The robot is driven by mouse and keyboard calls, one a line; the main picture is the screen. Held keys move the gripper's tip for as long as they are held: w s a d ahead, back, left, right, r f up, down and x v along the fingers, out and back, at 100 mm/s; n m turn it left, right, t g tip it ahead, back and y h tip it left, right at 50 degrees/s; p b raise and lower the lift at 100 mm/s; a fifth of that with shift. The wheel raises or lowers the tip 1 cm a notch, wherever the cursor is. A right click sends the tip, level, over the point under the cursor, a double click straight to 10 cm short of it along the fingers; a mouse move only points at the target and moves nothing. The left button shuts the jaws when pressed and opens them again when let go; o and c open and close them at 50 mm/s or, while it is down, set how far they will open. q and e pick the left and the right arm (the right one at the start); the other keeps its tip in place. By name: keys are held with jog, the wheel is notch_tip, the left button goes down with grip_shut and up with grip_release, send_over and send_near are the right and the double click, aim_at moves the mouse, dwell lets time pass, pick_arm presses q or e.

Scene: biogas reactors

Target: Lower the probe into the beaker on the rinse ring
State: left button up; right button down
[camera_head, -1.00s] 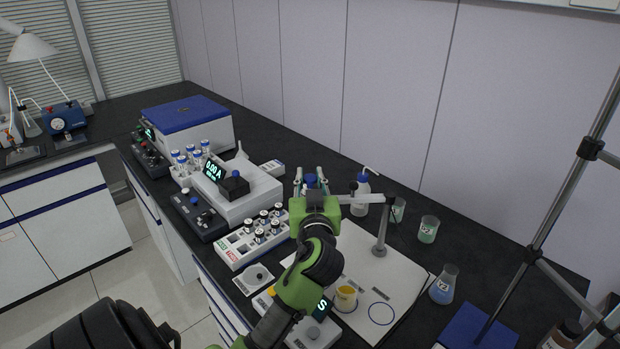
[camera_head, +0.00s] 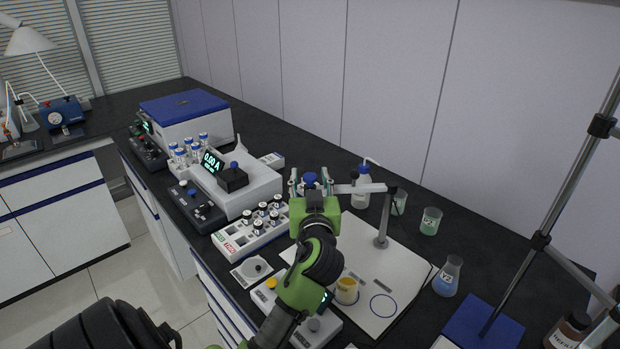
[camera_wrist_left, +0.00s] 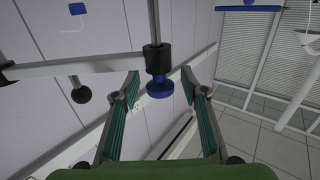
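A probe stand has a grey post (camera_head: 382,228) on a white mat, with a light horizontal arm (camera_head: 362,188) reaching left. At its end is a blue knob (camera_head: 311,178), which also shows below a black clamp in the left wrist view (camera_wrist_left: 159,88). My left gripper (camera_head: 311,184) is around the knob, with its teal fingers apart on either side and gaps showing. The probe's lower part is hidden behind my gripper and arm. A beaker with yellow content (camera_head: 347,291) stands on the mat, left of an empty blue ring (camera_head: 383,305). My right gripper is out of view.
A vial rack (camera_head: 235,243) and a white device reading 0.00 A (camera_head: 245,197) stand left of my gripper. Behind the post are a wash bottle (camera_head: 360,198) and a green beaker (camera_head: 430,222). A flask (camera_head: 447,277) and a blue-based stand (camera_head: 483,327) are right.

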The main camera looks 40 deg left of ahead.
pick_arm(q)
jog(key=shift+d, duration=0.1)
jog(key=v, duration=1.2)
